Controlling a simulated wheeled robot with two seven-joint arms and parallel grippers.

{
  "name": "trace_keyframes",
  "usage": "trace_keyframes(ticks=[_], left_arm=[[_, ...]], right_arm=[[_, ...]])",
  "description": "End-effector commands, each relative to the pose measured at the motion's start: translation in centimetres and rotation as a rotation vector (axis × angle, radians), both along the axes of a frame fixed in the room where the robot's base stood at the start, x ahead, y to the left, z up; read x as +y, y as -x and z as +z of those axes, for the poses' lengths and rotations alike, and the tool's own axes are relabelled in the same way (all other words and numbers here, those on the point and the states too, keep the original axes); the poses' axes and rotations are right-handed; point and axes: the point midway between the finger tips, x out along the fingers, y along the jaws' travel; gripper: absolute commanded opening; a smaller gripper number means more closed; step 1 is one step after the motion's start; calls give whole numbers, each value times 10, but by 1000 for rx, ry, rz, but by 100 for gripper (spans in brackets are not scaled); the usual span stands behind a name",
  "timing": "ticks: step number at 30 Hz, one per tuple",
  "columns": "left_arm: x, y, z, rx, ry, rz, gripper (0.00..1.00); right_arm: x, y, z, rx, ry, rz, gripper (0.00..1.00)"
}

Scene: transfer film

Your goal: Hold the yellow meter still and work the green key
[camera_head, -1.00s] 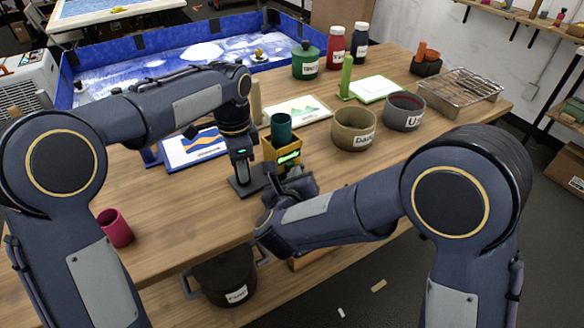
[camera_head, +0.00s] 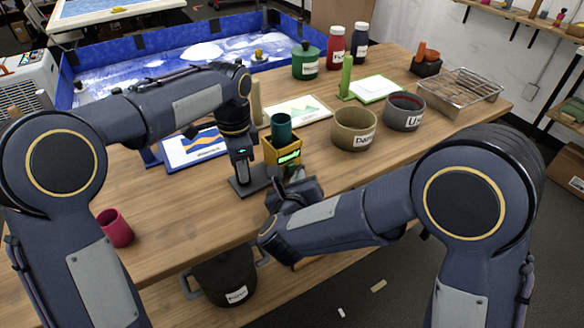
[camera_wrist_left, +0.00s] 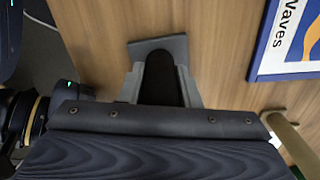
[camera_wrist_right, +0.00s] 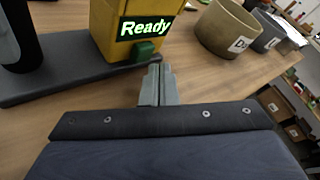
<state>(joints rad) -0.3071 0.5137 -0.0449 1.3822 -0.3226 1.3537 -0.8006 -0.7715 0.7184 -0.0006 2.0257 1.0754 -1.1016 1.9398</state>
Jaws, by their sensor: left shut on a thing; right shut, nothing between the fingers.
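The yellow meter (camera_head: 270,153) stands upright near the table's front edge, with a teal cup-like piece (camera_head: 281,127) at its top. Its lit display reads "Ready" in the right wrist view (camera_wrist_right: 147,27). The green key (camera_wrist_right: 144,50) sticks out low on its front. A dark base plate (camera_wrist_right: 75,76) runs from the meter to a black post (camera_wrist_right: 12,35). My left gripper (camera_wrist_left: 160,90) is shut on the black post, above the plate. My right gripper (camera_wrist_right: 158,72) is shut and empty, its tips just in front of and below the green key, seemingly apart from it.
Labelled pots (camera_head: 354,128) stand right of the meter. A picture board marked "Waves" (camera_head: 193,148) lies to the left. A pink cup (camera_head: 115,228) is at the left front edge. A dark pot (camera_head: 226,279) is below the tabletop.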

Motion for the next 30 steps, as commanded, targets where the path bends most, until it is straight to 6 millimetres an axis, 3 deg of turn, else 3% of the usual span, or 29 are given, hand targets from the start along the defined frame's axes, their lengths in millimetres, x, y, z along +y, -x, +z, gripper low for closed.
trace_keyframes(ticks=[11, 24, 30], left_arm=[[0, 0, 0, -1, 1, 1, 0], [0, 0, 0, -1, 1, 1, 0], [0, 0, 0, -1, 1, 1, 0]], right_arm=[[-3, 3, 0, 1, -1, -1, 0], [-28, 35, 0, 1, -1, 0, 0], [-33, 40, 0, 0, -1, 0, 0]])
